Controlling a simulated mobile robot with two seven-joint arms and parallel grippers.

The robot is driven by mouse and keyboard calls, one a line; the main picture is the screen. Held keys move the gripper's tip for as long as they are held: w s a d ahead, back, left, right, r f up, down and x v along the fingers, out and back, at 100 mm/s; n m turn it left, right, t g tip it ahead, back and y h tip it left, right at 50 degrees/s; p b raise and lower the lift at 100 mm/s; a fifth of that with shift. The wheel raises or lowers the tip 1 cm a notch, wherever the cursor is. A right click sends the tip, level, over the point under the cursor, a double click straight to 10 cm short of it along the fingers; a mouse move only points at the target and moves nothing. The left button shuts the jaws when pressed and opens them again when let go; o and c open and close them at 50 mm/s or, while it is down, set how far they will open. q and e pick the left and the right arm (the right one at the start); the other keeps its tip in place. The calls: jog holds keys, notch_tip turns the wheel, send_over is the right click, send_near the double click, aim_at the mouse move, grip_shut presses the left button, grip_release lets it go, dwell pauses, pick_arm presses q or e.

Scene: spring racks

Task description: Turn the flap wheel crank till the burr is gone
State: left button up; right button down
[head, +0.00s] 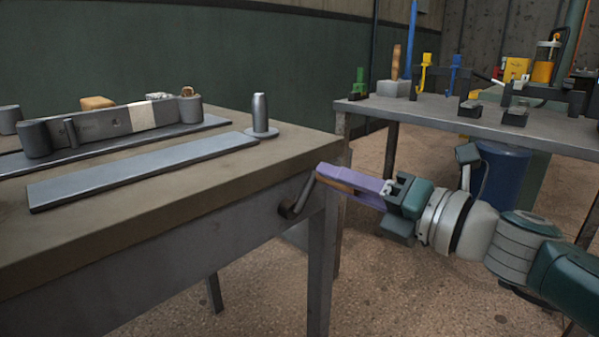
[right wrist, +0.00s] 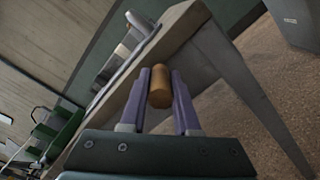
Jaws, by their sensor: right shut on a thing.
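The crank is a dark bent arm (head: 297,198) at the right end of the workbench's front side. Its wooden handle (right wrist: 160,87) lies between the two purple fingers of my right gripper (head: 328,177) in the right wrist view. The gripper is shut on this handle, and in the head view the fingers hide most of it. On the bench a grey bar (head: 95,124) with a pale section (head: 151,115) stands between dark round posts (head: 34,139). I cannot make out a flap wheel or a burr for certain. My left gripper is not in view.
A flat grey plate (head: 145,170) lies near the front of the workbench (head: 290,152). A grey peg (head: 260,115) stands near its far right corner. A second table (head: 430,107) with several coloured tools and a blue bin (head: 502,175) are behind my right arm.

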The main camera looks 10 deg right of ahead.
jog(key=shift+w+d+f+m, duration=0.25)
jog(key=shift+f+m, duration=0.2)
jog(key=shift+m, duration=0.45)
jog(key=c, duration=0.7)
grip_release()
jog(key=shift+o, duration=0.2)
